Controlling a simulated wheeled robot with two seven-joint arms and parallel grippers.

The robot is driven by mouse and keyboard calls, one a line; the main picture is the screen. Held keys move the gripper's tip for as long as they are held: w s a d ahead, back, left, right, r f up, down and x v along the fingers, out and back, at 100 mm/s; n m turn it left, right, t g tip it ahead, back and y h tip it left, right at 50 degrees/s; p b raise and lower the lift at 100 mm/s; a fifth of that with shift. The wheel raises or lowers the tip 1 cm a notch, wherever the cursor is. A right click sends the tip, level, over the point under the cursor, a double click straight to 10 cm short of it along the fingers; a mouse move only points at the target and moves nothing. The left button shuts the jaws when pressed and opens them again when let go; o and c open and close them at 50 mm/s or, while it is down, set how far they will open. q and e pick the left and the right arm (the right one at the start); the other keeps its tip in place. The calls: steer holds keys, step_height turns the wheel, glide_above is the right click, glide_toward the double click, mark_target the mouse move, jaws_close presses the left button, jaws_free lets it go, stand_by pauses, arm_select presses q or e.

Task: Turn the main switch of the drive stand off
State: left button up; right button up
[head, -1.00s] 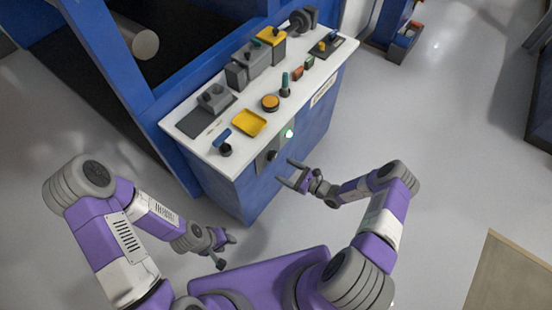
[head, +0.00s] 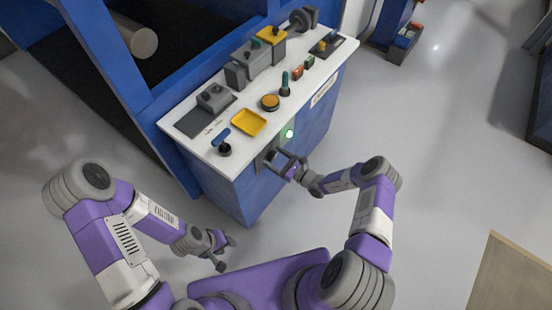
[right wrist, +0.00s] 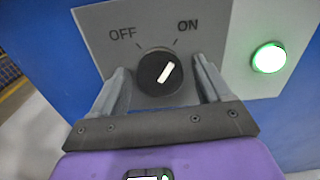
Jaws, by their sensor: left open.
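The main switch (right wrist: 158,73) is a black round knob on a grey plate (right wrist: 105,22) marked OFF at left and ON at right. Its white pointer slants up to the right, toward ON. A green lamp (right wrist: 269,57) glows beside it; the lamp also shows in the head view (head: 289,134). My right gripper (right wrist: 162,80) is open, with one finger on each side of the knob; I cannot tell whether they touch it. In the head view my right gripper (head: 279,163) hides the knob at the stand's front. My left gripper (head: 226,252) is open and empty, low in front of the stand.
The blue drive stand (head: 235,195) has a white top (head: 215,155) with a yellow tray (head: 248,122), an orange button (head: 270,102), a green-handled lever (head: 285,84) and grey boxes. A beige panel (head: 508,275) lies at lower right.

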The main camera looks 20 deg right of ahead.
steer(key=c, duration=0.9)
steer(key=shift+c, duration=0.2)
steer(key=n+p, duration=0.2)
steer(key=n, duration=0.4)
steer(key=shift+n, duration=0.4)
steer(key=n+p, duration=0.2)
steer(key=n, duration=0.2)
steer(key=shift+f+n+p, duration=0.1)
steer(key=shift+n+p, duration=0.45)
steer(key=shift+n, duration=1.15)
steer(key=o, duration=1.1)
steer(key=shift+c, duration=0.2)
